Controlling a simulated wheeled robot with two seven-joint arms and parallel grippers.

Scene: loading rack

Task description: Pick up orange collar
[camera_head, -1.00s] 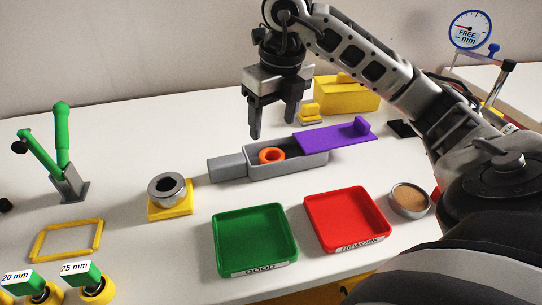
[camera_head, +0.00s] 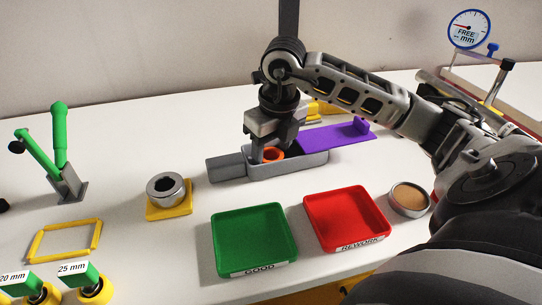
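The orange collar (camera_head: 273,154) lies inside the grey box (camera_head: 300,166), near its left end. The purple lid (camera_head: 335,135) is slid back and leaves that end of the box open. My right gripper (camera_head: 272,151) points down into the box at the collar, and its fingers partly hide the collar. The fingers look apart, with one at the collar's left side; I cannot tell whether they touch it. My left gripper is not in view.
A green GOOD tray (camera_head: 217,252) and a red REWORK tray (camera_head: 379,236) stand in front of the box. A steel ring (camera_head: 166,187) on a yellow base is to the left. A round cup (camera_head: 409,198) is at right.

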